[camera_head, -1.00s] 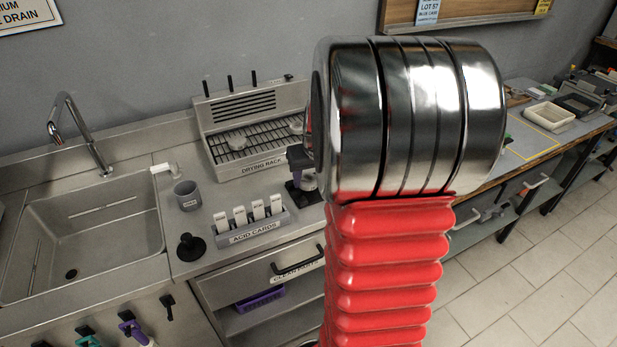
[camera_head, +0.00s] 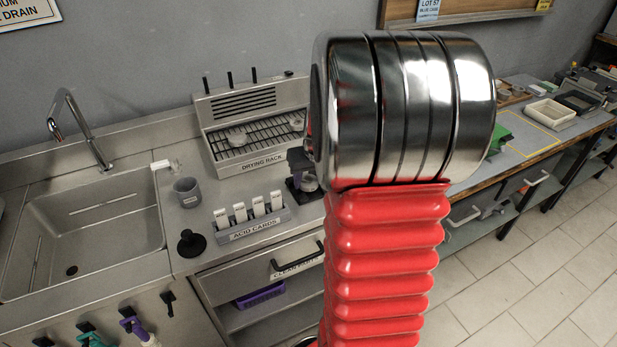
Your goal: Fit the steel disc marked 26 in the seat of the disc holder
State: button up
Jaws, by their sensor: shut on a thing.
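My arm's polished joint and red bellows link fill the middle of the view. My gripper is not visible; it may be hidden behind the arm. A small black and purple device (camera_head: 301,165) with a pale round part low on it stands on the bench, partly covered by my arm. I cannot tell whether it is the disc holder. Pale round pieces (camera_head: 237,136) lie on the drying rack (camera_head: 262,160). No marking 26 can be read on anything, so the disc cannot be picked out.
A sink (camera_head: 90,225) with a tall tap is at left. A grey cup (camera_head: 187,191), a black knobbed piece (camera_head: 190,243) and the acid cards holder (camera_head: 252,230) stand on the bench. A second bench with trays (camera_head: 549,113) runs along the right; tiled floor lies before it.

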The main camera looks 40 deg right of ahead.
jog(key=shift+f, duration=0.2)
dwell(0.5)
jog(key=o, duration=1.2)
jog(key=shift+o, duration=0.4)
jog(key=shift+o, duration=1.3)
jog(key=shift+r, duration=0.15)
jog(key=shift+r, duration=3.4)
